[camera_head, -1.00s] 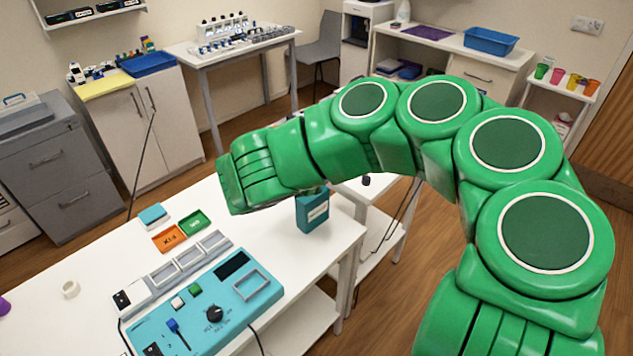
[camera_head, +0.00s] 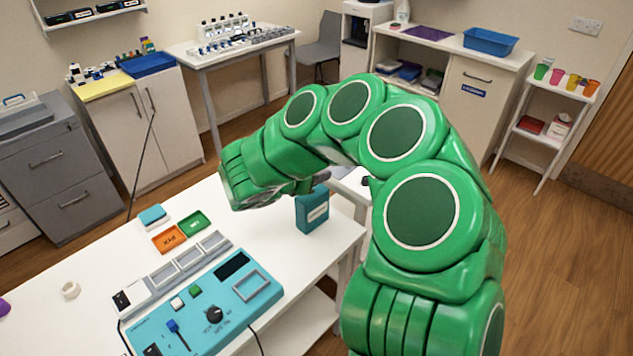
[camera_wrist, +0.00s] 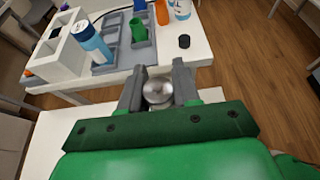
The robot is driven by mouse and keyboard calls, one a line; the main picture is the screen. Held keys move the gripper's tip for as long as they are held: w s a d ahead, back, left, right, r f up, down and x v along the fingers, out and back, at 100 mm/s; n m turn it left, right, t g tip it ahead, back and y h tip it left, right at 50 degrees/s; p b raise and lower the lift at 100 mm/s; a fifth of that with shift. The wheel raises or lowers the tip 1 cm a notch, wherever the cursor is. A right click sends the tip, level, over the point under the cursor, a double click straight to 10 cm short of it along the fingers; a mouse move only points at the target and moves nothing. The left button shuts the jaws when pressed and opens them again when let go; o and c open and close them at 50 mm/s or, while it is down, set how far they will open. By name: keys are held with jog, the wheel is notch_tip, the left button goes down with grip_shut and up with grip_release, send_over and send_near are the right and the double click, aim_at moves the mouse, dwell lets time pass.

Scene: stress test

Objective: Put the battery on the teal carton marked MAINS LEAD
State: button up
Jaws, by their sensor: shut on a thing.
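The teal carton (camera_head: 313,211) stands upright on the white table, near its right edge, in the head view. It has a pale label too small to read. My gripper (camera_wrist: 158,88) is shut on the battery (camera_wrist: 157,94), which shows in the wrist view as a round silvery metal end between the two grey fingers. The rest of the battery is hidden. In the head view my green arm hides most of the gripper, and a small part of it shows just behind the carton's top. I cannot make out the carton in the wrist view.
In the wrist view a grey rack (camera_wrist: 125,50) with coloured cylinders, a blue can (camera_wrist: 92,42) and a black cap (camera_wrist: 184,41) stand on another surface.

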aim_at(317, 190)
jog(key=shift+w+f, duration=0.3)
jog(key=shift+f, duration=1.55)
jog(key=shift+f, duration=0.1)
jog(key=o, duration=1.1)
jog(key=shift+c, duration=0.2)
jog(key=v, duration=1.2)
